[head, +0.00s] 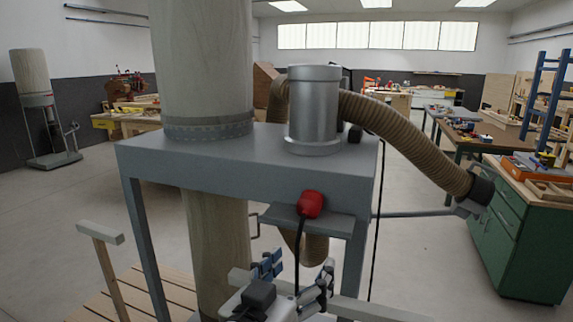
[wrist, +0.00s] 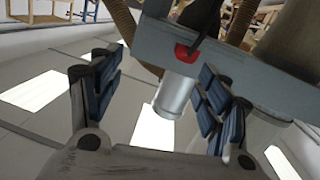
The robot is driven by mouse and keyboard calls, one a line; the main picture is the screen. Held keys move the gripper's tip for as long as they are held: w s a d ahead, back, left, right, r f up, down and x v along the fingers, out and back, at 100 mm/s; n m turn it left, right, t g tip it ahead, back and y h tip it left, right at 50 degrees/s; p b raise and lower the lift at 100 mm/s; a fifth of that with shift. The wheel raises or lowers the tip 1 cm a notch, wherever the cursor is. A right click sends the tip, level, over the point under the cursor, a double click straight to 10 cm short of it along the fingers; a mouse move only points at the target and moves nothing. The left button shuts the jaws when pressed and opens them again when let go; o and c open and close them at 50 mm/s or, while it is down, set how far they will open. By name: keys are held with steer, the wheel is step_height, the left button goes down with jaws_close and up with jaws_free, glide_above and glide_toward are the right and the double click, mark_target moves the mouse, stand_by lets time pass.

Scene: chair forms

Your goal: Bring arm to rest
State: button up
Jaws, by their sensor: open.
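My gripper (head: 293,274) is low in the middle of the head view, in front of a grey machine stand. Its blue-padded fingers stand apart. In the wrist view my gripper (wrist: 158,85) also shows open, with nothing between the fingers. The stand's grey frame and silver cylinder show behind that gap, upside down. The lower part of my arm is cut off by the bottom edge of the head view.
A dust collector (head: 313,110) with a ribbed hose and red switch box (head: 310,203) stands close ahead. A green cabinet (head: 520,235) stands right.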

steer(key=s+d+f+g, duration=0.4)
steer(key=s+d+g, duration=0.1)
steer(key=d, duration=0.4)
steer(key=s+d+f+g, duration=0.4)
steer(key=d+g, duration=0.1)
steer(key=d, duration=0.3)
steer(key=s+a+f+n+y, duration=0.3)
steer(key=s+a+n+y, duration=0.1)
steer(key=s+y, duration=0.3)
steer(key=shift+s+a+y, duration=0.25)
steer(key=shift+s+y, duration=0.15)
steer(key=shift+s, duration=0.25)
steer(key=shift+g, duration=0.3)
steer(key=shift+c, duration=0.5)
